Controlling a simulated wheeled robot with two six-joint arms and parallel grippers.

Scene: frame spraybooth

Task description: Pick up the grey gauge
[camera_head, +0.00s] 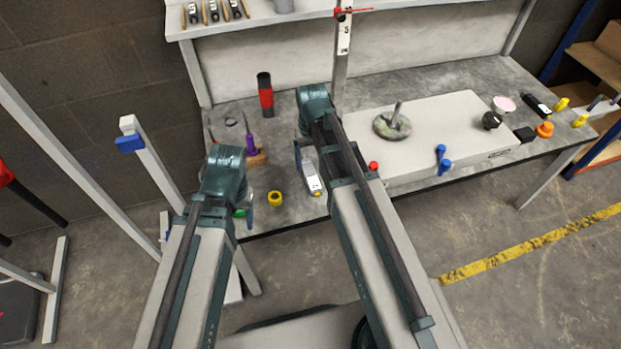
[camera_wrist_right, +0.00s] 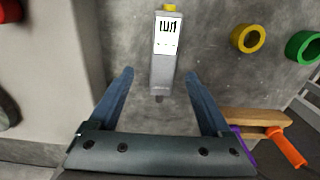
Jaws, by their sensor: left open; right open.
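The grey gauge (camera_head: 312,178) lies on the grey workbench near its front edge, its yellow end toward the edge. In the right wrist view the gauge (camera_wrist_right: 163,70) has a white label with black marks and its yellow end at the top. My right gripper (camera_wrist_right: 160,78) is open and empty, with its two blue fingers on either side of the gauge's near end; I cannot tell the height gap. In the head view my right arm partly hides the gauge's surroundings. My left gripper (camera_head: 247,210) is open near the bench's front edge, mostly hidden by its own arm.
A yellow ring (camera_head: 275,198) and a green ring (camera_wrist_right: 303,47) lie near the gauge. A wooden block (camera_wrist_right: 255,117) with a purple-handled tool is close by. A large pale box (camera_head: 420,130) stands to the right, and a red-black bottle (camera_head: 265,95) at the back.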

